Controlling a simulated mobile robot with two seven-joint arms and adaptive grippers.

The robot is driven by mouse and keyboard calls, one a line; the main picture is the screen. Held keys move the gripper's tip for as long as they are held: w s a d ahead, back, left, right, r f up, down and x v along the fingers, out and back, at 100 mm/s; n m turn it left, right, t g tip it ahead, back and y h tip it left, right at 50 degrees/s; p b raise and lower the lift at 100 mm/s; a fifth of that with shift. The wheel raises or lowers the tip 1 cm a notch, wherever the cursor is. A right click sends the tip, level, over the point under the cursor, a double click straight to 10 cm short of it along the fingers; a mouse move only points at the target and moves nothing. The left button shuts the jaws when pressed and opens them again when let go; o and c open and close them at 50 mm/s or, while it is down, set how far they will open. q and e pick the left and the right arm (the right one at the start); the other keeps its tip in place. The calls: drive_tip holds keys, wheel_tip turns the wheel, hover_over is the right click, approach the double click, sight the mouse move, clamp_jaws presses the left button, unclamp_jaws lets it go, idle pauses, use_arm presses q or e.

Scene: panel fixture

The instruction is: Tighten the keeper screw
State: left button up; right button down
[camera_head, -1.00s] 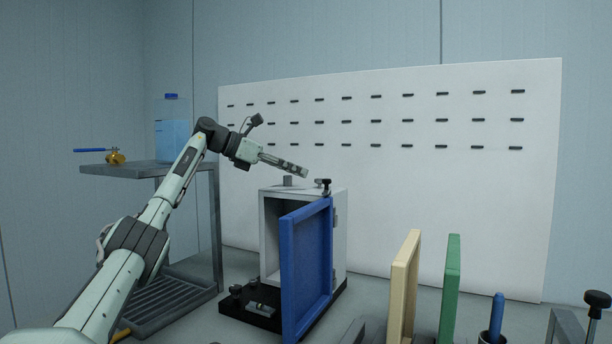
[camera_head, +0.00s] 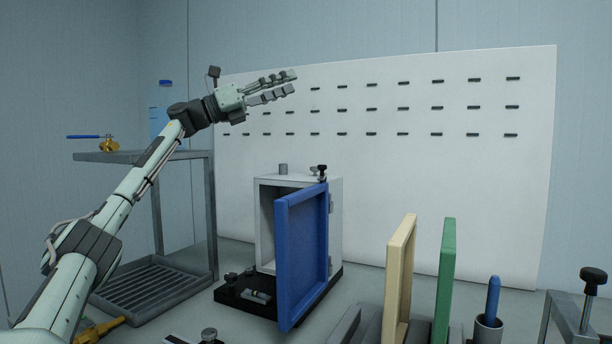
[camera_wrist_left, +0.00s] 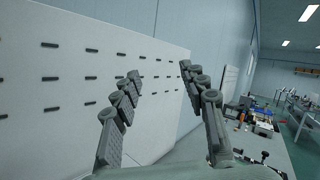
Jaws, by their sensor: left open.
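A white box (camera_head: 336,235) stands on a black base (camera_head: 231,297). A blue panel (camera_head: 303,258) stands upright at its open front. A small black-knobbed screw (camera_head: 321,171), which looks like the keeper screw, sits at the box's top edge by the panel's upper corner; how far it is turned in cannot be told. My left gripper (camera_head: 292,82) is open and empty, up in the air above the box and in front of the white board. Its spread fingers also show in the left wrist view (camera_wrist_left: 160,72), with nothing between them. My right gripper is out of view.
A white board (camera_head: 470,185) with rows of black slots stands behind. A grey shelf stand (camera_head: 187,156) with a brass valve (camera_head: 109,145) is at left. Cream (camera_head: 399,280) and green (camera_head: 446,280) panels stand at right, beside a blue-handled tool (camera_head: 493,298) in a cup.

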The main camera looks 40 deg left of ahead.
sight(312, 169)
use_arm(q)
drive_tip(key=s+a+r+n+t+y+b, duration=0.25)
drive_tip(key=s+r+n+t, duration=0.35)
drive_tip(key=n, duration=0.6)
drive_tip(key=w+a+f+n+g+y+b, duration=0.1)
drive_tip(key=w+a+f+n+y, duration=0.15)
drive_tip(key=f+n+y, duration=0.6)
drive_tip(key=w+a+f+n+g+y+b, duration=0.1)
drive_tip(key=w+f+n+y, duration=0.3)
drive_tip(key=n, duration=0.9)
drive_tip(key=w+d+f+n+g+h, duration=0.1)
drive_tip(key=d+f+n+g+h, duration=0.15)
drive_tip(key=f, duration=0.45)
drive_tip(key=w+d+f+n+g+h, duration=0.1)
drive_tip(key=d+f+n+g, duration=0.15)
drive_tip(key=f, duration=0.45)
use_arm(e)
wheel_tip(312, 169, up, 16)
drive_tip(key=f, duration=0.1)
use_arm(q)
drive_tip(key=w, duration=0.3)
drive_tip(key=w+p, duration=0.1)
drive_tip(key=w, duration=0.3)
drive_tip(key=shift+d+r, duration=0.15)
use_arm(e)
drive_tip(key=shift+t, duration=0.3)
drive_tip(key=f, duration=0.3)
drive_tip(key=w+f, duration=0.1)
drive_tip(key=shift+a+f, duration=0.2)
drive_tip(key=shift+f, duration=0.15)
